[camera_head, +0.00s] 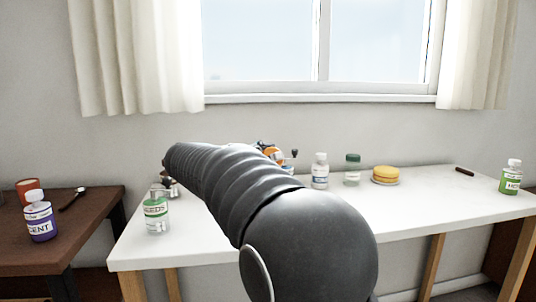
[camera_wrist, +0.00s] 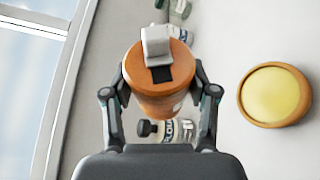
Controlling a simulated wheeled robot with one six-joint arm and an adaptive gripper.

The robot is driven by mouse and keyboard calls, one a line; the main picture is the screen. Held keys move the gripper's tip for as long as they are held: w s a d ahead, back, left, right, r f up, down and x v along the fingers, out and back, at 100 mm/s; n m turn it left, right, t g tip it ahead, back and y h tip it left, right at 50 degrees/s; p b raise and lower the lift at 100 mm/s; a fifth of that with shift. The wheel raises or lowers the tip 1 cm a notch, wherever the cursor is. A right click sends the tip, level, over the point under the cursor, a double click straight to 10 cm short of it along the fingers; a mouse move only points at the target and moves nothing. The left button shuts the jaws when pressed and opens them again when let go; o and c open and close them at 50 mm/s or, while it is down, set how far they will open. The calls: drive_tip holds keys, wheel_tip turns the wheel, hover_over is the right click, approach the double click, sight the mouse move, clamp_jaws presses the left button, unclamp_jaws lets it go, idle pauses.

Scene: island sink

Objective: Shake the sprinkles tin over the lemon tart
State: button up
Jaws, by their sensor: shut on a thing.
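My gripper (camera_wrist: 160,88) is shut on an orange-brown round tin (camera_wrist: 157,102), with one finger on each side. A pale grey block and a black strip show on the tin's near end. In the head view, my arm hides most of the gripper (camera_head: 277,153), and a bit of orange shows between its fingers. The lemon tart (camera_wrist: 275,95) is a yellow disc in a brown crust, to the right of the tin and apart from it in the wrist view. In the head view the tart (camera_head: 386,174) sits on the white table, right of the gripper.
On the white table (camera_head: 428,210) stand a white bottle (camera_head: 320,171), a green-capped jar (camera_head: 352,169), a SEEDS bottle (camera_head: 156,213) and a green-labelled bottle (camera_head: 511,178). A brown table (camera_head: 88,231) at left holds a purple-labelled bottle (camera_head: 40,217) and an orange container (camera_head: 27,188).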

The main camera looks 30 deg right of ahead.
drive_tip(key=shift+w+f+m+h+b, duration=0.1)
drive_tip(key=shift+f+m+h+b, duration=0.2)
drive_tip(key=shift+f+m+b, duration=0.55)
wheel_tip(320, 180, down, 3)
drive_tip(key=m+t+h+b, duration=0.1)
drive_tip(key=m+b, duration=0.2)
drive_tip(key=b, duration=0.8)
drive_tip(key=shift+w+r, duration=0.1)
drive_tip(key=shift+m+h+b, duration=0.4)
drive_tip(key=shift+m+b, duration=0.35)
drive_tip(key=shift+b, duration=0.45)
drive_tip(key=shift+r+m, duration=0.1)
drive_tip(key=shift+m, duration=0.2)
drive_tip(key=shift+m+h, duration=0.5)
drive_tip(key=shift+m, duration=0.6)
